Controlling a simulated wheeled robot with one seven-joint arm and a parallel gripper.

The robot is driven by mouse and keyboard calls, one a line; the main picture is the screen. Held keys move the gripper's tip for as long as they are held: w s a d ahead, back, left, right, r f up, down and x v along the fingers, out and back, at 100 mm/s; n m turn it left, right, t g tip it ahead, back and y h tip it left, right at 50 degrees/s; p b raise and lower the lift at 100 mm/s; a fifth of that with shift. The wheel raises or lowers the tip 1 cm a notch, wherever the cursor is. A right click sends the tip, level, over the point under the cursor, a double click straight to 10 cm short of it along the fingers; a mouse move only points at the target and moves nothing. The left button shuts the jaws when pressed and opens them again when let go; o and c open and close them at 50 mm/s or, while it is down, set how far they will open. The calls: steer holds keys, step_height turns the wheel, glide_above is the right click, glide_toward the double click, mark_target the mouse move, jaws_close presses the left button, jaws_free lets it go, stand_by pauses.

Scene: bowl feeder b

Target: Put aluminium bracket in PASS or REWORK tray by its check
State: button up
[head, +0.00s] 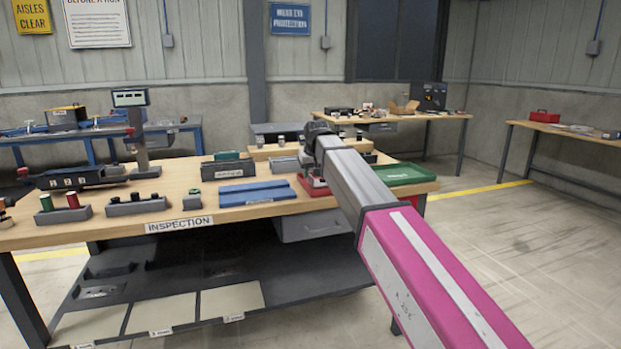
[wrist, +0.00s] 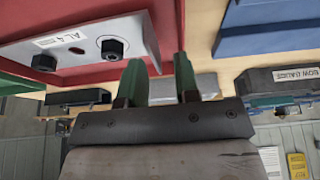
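The aluminium bracket (wrist: 84,34) shows in the wrist view as a grey plate with a white "AL 4" label and two dark hex bolts. It lies in the red tray (wrist: 150,28). My gripper (wrist: 157,60) is open and empty, its two green fingers apart at the tray's edge, beside the bracket. I cannot read any tray name.
A blue tray (head: 257,192) lies left of the red one on the inspection table (head: 215,225). A bow gauge (wrist: 291,76) stands nearby. A display post (head: 135,130) and small dark holders (head: 137,205) stand farther left. Bare tabletop lies along the front edge.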

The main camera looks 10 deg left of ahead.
steer(key=v, duration=1)
steer(key=shift+s+r, duration=0.2)
steer(key=shift+r, duration=0.1)
steer(key=shift+d, duration=0.1)
